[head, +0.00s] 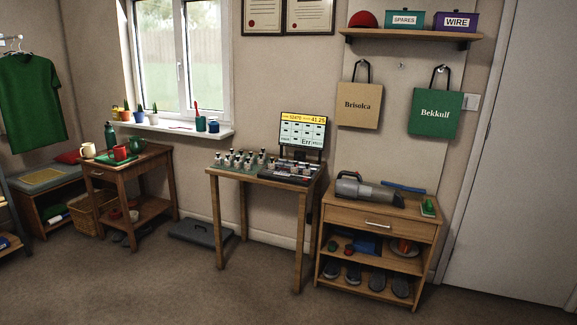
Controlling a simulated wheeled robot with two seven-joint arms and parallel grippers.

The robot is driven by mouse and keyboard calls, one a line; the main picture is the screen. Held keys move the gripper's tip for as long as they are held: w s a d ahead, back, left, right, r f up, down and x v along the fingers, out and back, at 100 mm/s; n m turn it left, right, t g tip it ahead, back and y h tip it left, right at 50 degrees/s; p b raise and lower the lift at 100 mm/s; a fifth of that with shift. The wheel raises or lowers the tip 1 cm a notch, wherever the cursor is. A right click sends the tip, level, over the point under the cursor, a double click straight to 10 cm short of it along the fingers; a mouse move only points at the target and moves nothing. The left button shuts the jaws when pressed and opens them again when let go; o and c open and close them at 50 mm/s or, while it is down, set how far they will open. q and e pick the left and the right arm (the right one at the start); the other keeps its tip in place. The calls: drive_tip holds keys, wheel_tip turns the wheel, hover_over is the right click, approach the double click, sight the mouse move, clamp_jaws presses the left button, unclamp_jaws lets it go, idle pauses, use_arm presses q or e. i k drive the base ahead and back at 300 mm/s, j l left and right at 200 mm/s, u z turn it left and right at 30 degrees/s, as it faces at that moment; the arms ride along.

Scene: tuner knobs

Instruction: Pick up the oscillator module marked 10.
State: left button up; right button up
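Several small modules with dark knobs (240,159) stand close together on the tall narrow wooden table (212,172) in the middle of the head view. Their markings are too small to read, so I cannot tell which one is marked 10. Neither of my grippers is in view.
A wooden cabinet (380,214) with a handheld vacuum (365,190) on top stands right of the table. A side table (152,152) with mugs stands to the left. A dark flat case (200,230) lies on the floor between. The floor in front is clear.

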sight(295, 168)
drive_tip(key=i+l, duration=0.1)
drive_tip(key=i, duration=1.1)
drive_tip(key=i+j, duration=0.2)
drive_tip(key=i, duration=0.2)
drive_tip(key=i+j, duration=0.25)
drive_tip(key=i, duration=0.2)
drive_tip(key=i+j+z, duration=0.1)
drive_tip(key=i, duration=0.3)
drive_tip(key=j, duration=0.1)
